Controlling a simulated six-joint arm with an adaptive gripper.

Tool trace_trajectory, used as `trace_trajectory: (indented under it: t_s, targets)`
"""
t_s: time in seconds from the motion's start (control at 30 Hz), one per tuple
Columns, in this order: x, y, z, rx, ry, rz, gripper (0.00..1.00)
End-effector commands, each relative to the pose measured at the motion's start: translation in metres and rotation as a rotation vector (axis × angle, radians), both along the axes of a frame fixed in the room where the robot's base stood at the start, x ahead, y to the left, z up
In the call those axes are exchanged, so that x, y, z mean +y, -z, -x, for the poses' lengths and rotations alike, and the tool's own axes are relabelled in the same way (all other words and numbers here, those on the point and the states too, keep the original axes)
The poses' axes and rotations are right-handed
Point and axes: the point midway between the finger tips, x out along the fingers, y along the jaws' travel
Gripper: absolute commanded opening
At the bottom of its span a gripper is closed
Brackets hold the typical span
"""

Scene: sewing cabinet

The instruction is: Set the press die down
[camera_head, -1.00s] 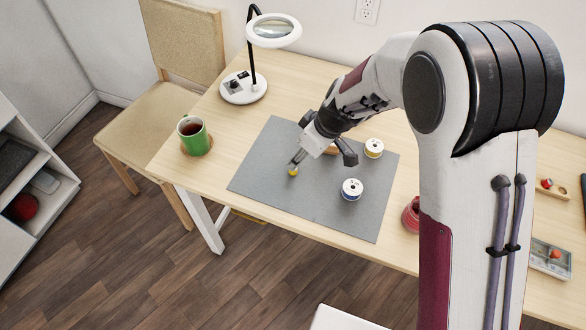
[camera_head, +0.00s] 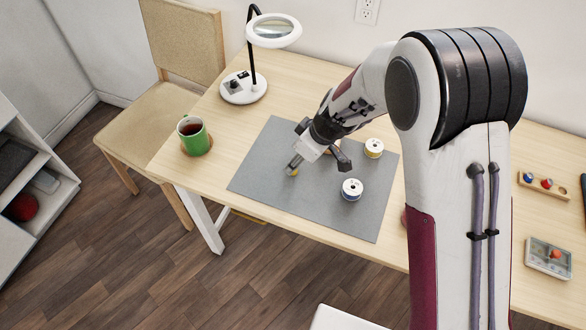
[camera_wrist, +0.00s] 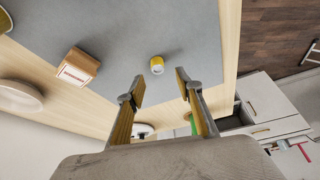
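The press die is most likely the small yellow cylinder with a pale top (camera_wrist: 157,66). It stands upright on the grey mat (camera_wrist: 120,30). In the head view only a bit of this yellow piece (camera_head: 294,173) shows at my fingertips. My gripper (camera_wrist: 158,86) is open in the wrist view, with its two fingers spread apart. The die appears in the gap just beyond the fingertips, and neither finger visibly touches it. In the head view my gripper (camera_head: 292,167) points down and left over the mat; how far it is from the die is hard to tell.
A wooden block with a pale label (camera_wrist: 77,67) sits on the mat near the die. Two thread spools (camera_head: 352,189) (camera_head: 374,148) stand to the right. A green mug (camera_head: 193,137) and a magnifier lamp (camera_head: 243,88) are left and behind. The mat's front left is clear.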

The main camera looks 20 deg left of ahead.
Motion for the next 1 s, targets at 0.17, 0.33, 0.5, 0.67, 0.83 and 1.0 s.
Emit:
trace_trajectory:
  t_s: [0.17,0.33,0.5,0.67,0.83,1.0]
  targets:
    - [0.003,0.017,-0.003,0.002,0.001,0.001,0.35]
    - [0.008,0.032,-0.005,0.003,0.0,0.001,0.35]
    - [0.012,0.04,-0.006,0.001,0.001,0.001,0.35]
    - [0.012,0.042,-0.007,0.0,0.001,0.0,0.35]
    - [0.012,0.041,-0.006,0.0,0.0,0.0,0.35]
    - [0.012,0.041,-0.006,0.0,0.0,0.0,0.35]
